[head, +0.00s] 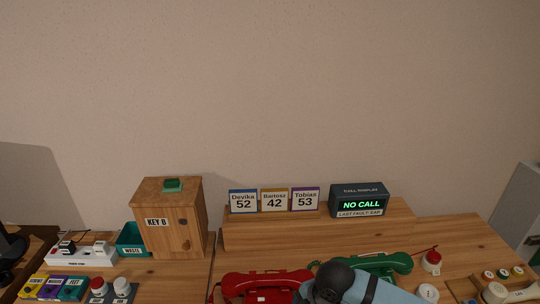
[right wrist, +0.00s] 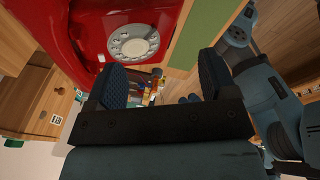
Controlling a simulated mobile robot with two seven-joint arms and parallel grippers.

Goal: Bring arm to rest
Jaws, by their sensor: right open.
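My right gripper (right wrist: 163,75) is open, with its two dark ridged fingers apart and nothing seen held between them. In the right wrist view it is close to the red dial phone (right wrist: 90,22), whose pale dial shows above the fingers; I cannot tell whether they touch. In the head view a blue-grey link of my arm crosses the bottom edge, between the red phone (head: 265,284) and the green phone (head: 392,262), hiding part of the green one. The right gripper's fingers do not show in the head view. My left gripper is not seen.
A wooden KEY B box (head: 180,239) and a teal waste bin (head: 132,241) stand at left. Number cards (head: 274,200) and a display reading NO CALL (head: 360,202) stand on a wooden riser (head: 270,236). Small round pieces lie at right. The wall above is bare.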

